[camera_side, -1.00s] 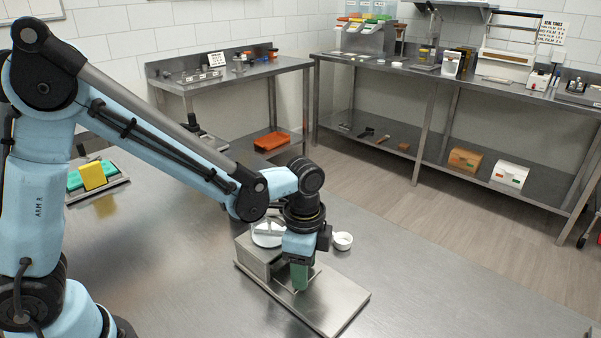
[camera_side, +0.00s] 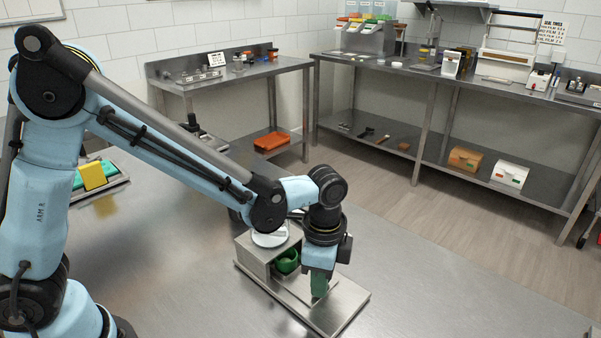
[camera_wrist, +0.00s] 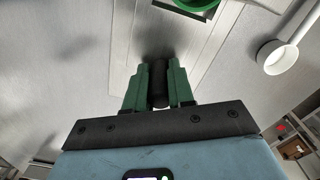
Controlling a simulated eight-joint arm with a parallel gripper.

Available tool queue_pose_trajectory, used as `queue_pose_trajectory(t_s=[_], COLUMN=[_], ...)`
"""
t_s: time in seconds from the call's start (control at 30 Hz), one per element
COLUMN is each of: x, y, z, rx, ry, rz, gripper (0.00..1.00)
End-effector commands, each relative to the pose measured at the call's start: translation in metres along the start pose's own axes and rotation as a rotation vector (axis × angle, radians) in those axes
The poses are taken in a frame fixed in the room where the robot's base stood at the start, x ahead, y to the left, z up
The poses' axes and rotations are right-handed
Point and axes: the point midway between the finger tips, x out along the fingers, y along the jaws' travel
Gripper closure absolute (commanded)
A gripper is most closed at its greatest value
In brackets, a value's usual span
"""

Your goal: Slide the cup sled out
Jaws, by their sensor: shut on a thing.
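The metal depositor housing (camera_side: 258,254) stands on a flat metal base (camera_side: 345,305). A green cup (camera_side: 287,262) sits at its front opening and also shows at the top of the wrist view (camera_wrist: 195,4). The cup sled (camera_side: 296,284) appears as a flat metal strip running from the opening toward my gripper. My gripper (camera_side: 319,288) points down over the base, in front of the housing. In the wrist view my green fingers (camera_wrist: 158,82) are shut on a dark upright handle (camera_wrist: 158,88). The handle's foot is hidden.
A white dish (camera_side: 270,239) is on top of the housing. The steel table (camera_side: 440,285) is clear to the right and front. A tray with green and yellow blocks (camera_side: 92,177) lies far left.

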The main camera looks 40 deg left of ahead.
Motion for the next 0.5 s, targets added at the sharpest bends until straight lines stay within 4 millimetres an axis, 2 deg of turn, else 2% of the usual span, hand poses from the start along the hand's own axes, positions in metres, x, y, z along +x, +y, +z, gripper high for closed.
queue_pose_trajectory(t_s=[0.03, 0.2, 0.3, 0.5], x=[0.000, 0.000, 0.000, 0.000], y=[0.006, 0.022, 0.027, 0.029], z=[-0.014, -0.046, -0.054, -0.058], rx=[0.008, 0.004, 0.002, 0.002], ry=[0.000, 0.000, 0.001, 0.004], rz=[-0.001, -0.002, -0.002, -0.001], gripper=[1.00, 1.00, 1.00, 1.00])
